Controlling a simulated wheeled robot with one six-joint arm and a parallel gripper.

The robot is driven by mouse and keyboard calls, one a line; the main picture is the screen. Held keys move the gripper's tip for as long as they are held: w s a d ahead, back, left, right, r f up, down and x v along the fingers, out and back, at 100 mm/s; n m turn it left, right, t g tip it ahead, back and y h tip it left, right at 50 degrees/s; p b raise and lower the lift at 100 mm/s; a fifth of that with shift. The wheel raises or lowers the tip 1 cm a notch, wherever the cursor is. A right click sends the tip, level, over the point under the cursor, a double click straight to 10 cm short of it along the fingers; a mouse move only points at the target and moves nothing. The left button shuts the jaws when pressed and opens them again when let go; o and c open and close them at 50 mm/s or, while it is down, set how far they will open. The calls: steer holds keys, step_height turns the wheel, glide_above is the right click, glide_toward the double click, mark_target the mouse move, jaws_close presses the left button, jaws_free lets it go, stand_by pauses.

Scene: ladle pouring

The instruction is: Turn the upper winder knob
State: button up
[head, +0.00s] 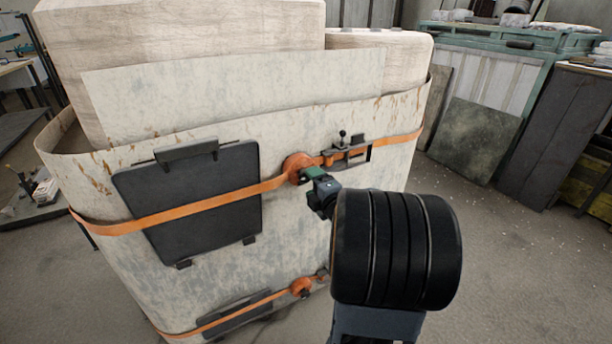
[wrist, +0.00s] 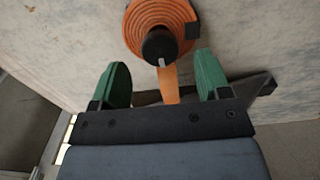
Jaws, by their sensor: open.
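The upper winder (head: 297,164) is an orange spool on the front of the big pale wrapped container, with an orange strap running from it. In the wrist view its ribbed orange disc shows at the top, and its dark round knob (wrist: 159,46) is at the middle, with a light mark on its lower edge. My gripper (wrist: 162,68) is open, its two green fingers spread to the left and right just below the knob, with gaps on both sides. In the head view my gripper (head: 313,174) is close to the upper winder and partly covers it; the knob is hidden there.
A lower orange winder (head: 301,287) sits below on a second strap. A dark panel (head: 200,200) is under the upper strap to the left. A dark bracket with a small lever (head: 345,150) is right of the upper winder. Open floor lies to the right.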

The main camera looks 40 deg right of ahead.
mark_target(307, 178)
steer(key=shift+w+d+b, duration=0.15)
steer(key=shift+w, duration=0.95)
steer(key=shift+w+d+b, duration=0.15)
steer(key=shift+w, duration=0.95)
steer(key=c, duration=0.9)
